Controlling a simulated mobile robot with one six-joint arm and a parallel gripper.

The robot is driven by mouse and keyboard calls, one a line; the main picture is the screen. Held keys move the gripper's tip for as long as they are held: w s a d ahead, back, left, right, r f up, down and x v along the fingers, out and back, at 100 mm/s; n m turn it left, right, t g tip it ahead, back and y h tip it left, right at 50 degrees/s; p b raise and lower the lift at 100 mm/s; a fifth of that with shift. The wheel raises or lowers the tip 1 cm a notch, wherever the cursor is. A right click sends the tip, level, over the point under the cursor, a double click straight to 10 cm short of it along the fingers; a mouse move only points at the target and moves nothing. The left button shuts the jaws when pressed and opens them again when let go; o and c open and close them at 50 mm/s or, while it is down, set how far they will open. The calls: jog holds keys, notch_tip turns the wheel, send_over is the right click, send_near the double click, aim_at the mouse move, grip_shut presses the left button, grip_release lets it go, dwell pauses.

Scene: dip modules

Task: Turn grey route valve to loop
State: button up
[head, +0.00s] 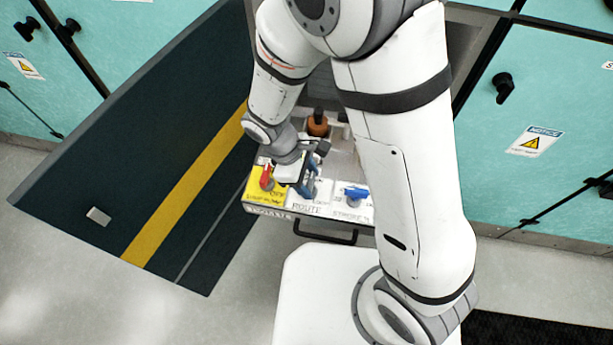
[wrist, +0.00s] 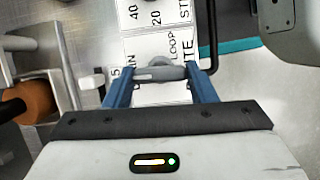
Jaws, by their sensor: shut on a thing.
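The grey route valve (wrist: 160,73) shows in the wrist view as a small grey handle on a round hub, on a white plate (wrist: 160,44). The plate carries the word LOOP and partly hidden lettering. My gripper (wrist: 161,76) is shut on the handle, with one blue finger at each end of it. The handle lies roughly crosswise in the wrist view. In the head view my gripper (head: 307,184) is over the plate marked ROUTE (head: 309,208), and the grey handle is mostly hidden behind it.
A red lever (head: 266,176) on a yellow plate stands just left of my gripper. A blue handle (head: 355,193) stands to the right. An orange-brown knob (head: 317,124) is behind. A large dark panel (head: 125,170) with a yellow stripe is at left.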

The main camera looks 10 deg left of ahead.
jog(key=m, duration=0.2)
jog(key=m+g, duration=0.1)
jog(key=m, duration=0.1)
jog(key=shift+w+m+g+y, duration=0.2)
jog(key=shift+m+g+y, duration=0.1)
jog(key=shift+m, duration=0.1)
jog(key=m+g+y, duration=0.1)
jog(key=m, duration=0.3)
jog(key=shift+w+d+p, duration=0.1)
jog(key=shift+d+p, duration=0.05)
jog(key=shift+p, duration=0.25)
jog(key=m, duration=0.2)
jog(key=m+g+y, duration=0.1)
jog(key=m, duration=0.1)
jog(key=shift+d+m+y, duration=0.1)
jog(key=shift+m+y, duration=0.2)
jog(key=shift+m, duration=0.1)
jog(key=shift+d+m+y, duration=0.1)
jog(key=shift+m+y, duration=0.7)
jog(key=shift+m, duration=1.1)
jog(key=o, duration=1)
